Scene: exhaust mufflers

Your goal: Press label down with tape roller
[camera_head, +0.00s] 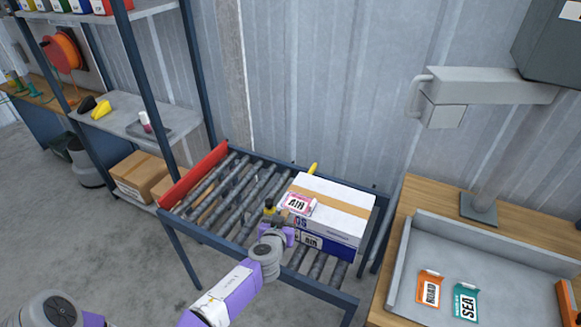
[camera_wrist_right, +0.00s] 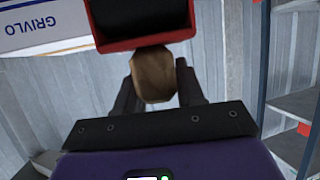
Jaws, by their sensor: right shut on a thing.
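A white and blue box (camera_head: 335,205) sits on the roller conveyor. A pink and white label reading AIR (camera_head: 298,204) is at the left end of its top. My right gripper (camera_head: 277,219) is at the box's near left side, beside the label. In the right wrist view it (camera_wrist_right: 155,80) is shut on the wooden handle (camera_wrist_right: 153,70) of a roller tool with a red frame (camera_wrist_right: 145,42) and black roller (camera_wrist_right: 138,14). The box, marked GRIVLO (camera_wrist_right: 35,25), shows left of the tool. Whether the roller touches the label is unclear. My left gripper is out of view.
The conveyor (camera_head: 215,205) has bare rollers left of the box and a red end plate (camera_head: 195,175). A yellow item (camera_head: 313,169) shows behind the box. At right, a grey tray (camera_head: 405,270) holds ROAD (camera_head: 429,289) and SEA (camera_head: 466,302) labels. A shelf rack (camera_head: 130,115) stands at left.

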